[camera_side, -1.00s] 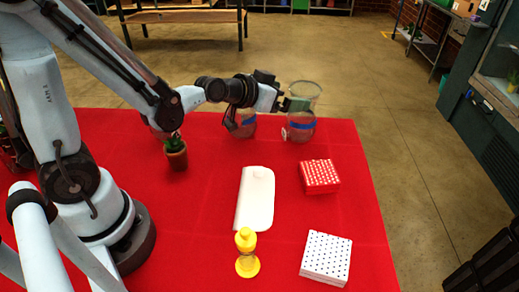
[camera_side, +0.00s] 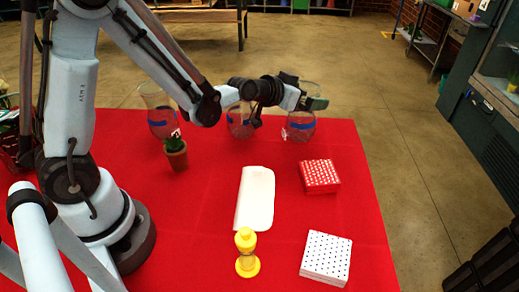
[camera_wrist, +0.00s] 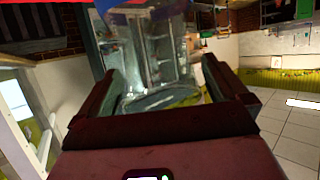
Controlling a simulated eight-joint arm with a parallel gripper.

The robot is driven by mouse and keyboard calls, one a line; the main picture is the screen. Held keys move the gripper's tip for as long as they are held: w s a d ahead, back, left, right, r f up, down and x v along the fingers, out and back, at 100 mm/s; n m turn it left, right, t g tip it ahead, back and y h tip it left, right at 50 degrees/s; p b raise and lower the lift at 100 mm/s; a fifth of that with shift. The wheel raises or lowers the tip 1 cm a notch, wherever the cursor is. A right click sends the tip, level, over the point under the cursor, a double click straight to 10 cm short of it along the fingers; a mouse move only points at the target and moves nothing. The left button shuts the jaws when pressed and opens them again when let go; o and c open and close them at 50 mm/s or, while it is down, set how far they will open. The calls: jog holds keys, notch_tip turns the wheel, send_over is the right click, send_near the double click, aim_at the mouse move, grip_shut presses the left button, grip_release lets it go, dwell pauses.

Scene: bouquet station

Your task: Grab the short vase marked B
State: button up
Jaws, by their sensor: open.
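A clear glass vase with a blue band (camera_side: 301,125) stands at the back right of the red table. A small white tag shows low on its left side, but its letter cannot be read. My gripper (camera_side: 315,102) is at this vase's upper part and hides some of it. In the wrist view, my open gripper (camera_wrist: 162,70) has clear glass (camera_wrist: 158,55) between its fingers; contact cannot be told. Another blue-banded glass vase (camera_side: 240,125) stands left of it, partly behind my wrist. A taller-looking glass vase (camera_side: 158,112) stands farther left. I cannot tell which is marked B.
A small potted cactus (camera_side: 176,155) stands in front of the left vase. The table's right edge is close to the right vase.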

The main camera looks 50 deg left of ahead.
jog(key=shift+c, duration=0.2)
jog(key=c, duration=1.7)
grip_shut()
jog(key=shift+r, duration=0.1)
